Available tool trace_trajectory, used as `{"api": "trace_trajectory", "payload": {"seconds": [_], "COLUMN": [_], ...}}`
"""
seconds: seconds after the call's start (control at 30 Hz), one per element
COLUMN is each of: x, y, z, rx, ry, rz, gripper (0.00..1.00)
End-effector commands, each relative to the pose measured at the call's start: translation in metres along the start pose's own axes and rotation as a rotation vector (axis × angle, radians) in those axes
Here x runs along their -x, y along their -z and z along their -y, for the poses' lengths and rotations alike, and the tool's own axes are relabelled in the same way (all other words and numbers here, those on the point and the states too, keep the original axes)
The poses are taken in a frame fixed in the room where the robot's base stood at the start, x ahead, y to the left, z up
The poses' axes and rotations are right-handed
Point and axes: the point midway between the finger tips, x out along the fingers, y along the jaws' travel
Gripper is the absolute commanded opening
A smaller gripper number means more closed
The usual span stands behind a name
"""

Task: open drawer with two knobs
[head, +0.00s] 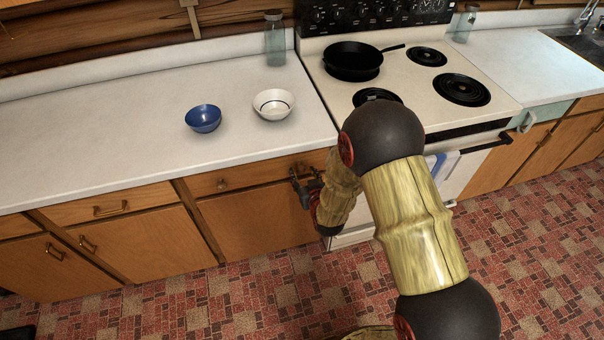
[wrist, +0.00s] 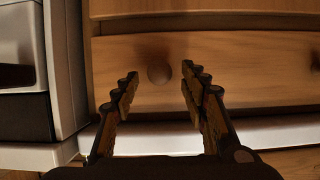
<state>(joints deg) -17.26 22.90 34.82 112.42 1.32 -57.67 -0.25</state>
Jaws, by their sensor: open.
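The wooden drawer (head: 250,177) sits under the white counter, just left of the stove, and looks shut. Its left round knob (head: 222,183) shows in the head view. My gripper (head: 298,172) is at the drawer's right end and hides the other knob there. In the wrist view, the drawer front (wrist: 255,75) fills the middle. One round knob (wrist: 159,73) lies between the spread fingers of my gripper (wrist: 157,76). The fingers are open on either side of the knob, with gaps; whether the tips touch the drawer front I cannot tell.
The stove (head: 480,60) stands right beside the drawer, with a black pan (head: 352,61) on it. A blue bowl (head: 203,119), a white bowl (head: 273,104) and a glass jar (head: 275,40) stand on the counter. A cupboard door (head: 255,222) is below the drawer.

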Motion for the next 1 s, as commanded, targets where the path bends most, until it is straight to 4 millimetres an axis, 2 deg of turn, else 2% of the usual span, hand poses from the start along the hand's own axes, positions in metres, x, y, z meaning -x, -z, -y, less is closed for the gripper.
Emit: {"api": "trace_trajectory", "payload": {"seconds": [0.03, 0.2, 0.5, 1.0], "x": [-0.007, -0.018, -0.02, -0.02], "y": [-0.001, 0.0, 0.001, 0.001], "z": [0.0, 0.0, 0.0, 0.0], "rx": [0.0, 0.0, 0.0, 0.0], "ry": [0.0, 0.0, 0.0, 0.0], "rz": [0.0, 0.0, 0.0, 0.0], "gripper": [0.44, 0.44, 0.43, 0.15]}}
